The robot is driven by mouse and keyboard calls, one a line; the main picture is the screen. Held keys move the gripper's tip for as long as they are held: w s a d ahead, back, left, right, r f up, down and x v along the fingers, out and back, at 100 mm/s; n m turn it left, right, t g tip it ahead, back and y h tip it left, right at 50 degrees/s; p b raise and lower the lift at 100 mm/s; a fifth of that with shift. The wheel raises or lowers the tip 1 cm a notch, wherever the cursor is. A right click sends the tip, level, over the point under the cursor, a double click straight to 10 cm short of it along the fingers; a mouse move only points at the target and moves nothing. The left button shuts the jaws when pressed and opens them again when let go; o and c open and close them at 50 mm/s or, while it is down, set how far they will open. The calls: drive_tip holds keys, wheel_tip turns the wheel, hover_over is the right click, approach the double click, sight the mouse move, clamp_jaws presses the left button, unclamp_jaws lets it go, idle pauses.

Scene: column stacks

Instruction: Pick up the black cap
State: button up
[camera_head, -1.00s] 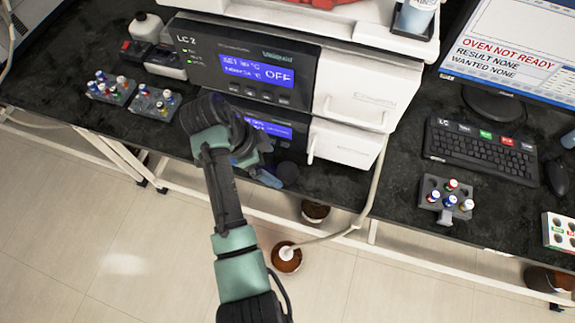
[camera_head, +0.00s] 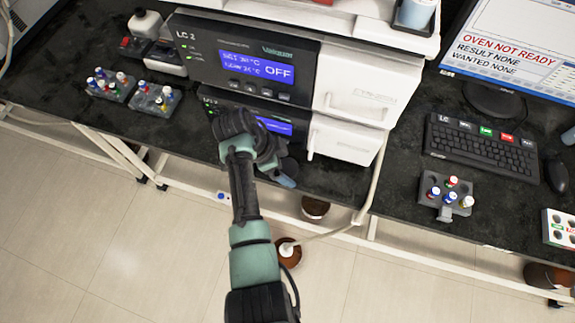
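A dark, round, cap-like shape (camera_head: 290,164) shows on the black bench, beside my arm's end and in front of the lower oven unit. It is small and dark on dark, so I cannot be sure that it is the black cap. My gripper (camera_head: 285,181) is mostly hidden behind my wrist; only a pale bluish tip seems to show, close to the dark shape. I cannot see whether the fingers are open or shut, or whether they touch anything.
The LC oven (camera_head: 262,68) stands right behind my arm. Vial racks sit at the left (camera_head: 109,87) and right (camera_head: 445,195). A keyboard (camera_head: 482,148) and monitor (camera_head: 515,45) are at the right. Brown bottles (camera_head: 287,252) stand below the bench. A hose hangs in front.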

drive_tip(key=c, duration=1.1)
drive_tip(key=shift+r, duration=0.15)
drive_tip(key=r, duration=0.4)
drive_tip(key=s+r, duration=0.1)
drive_tip(key=r, duration=0.1)
drive_tip(key=shift+s+a+r, duration=0.1)
drive_tip(key=shift+a+r, duration=0.15)
drive_tip(key=shift+r, duration=0.1)
drive_tip(key=s+a, duration=0.3)
drive_tip(key=s, duration=0.6)
drive_tip(key=s+a, duration=0.2)
drive_tip(key=s, duration=0.6)
drive_tip(key=shift+s+a, duration=0.4)
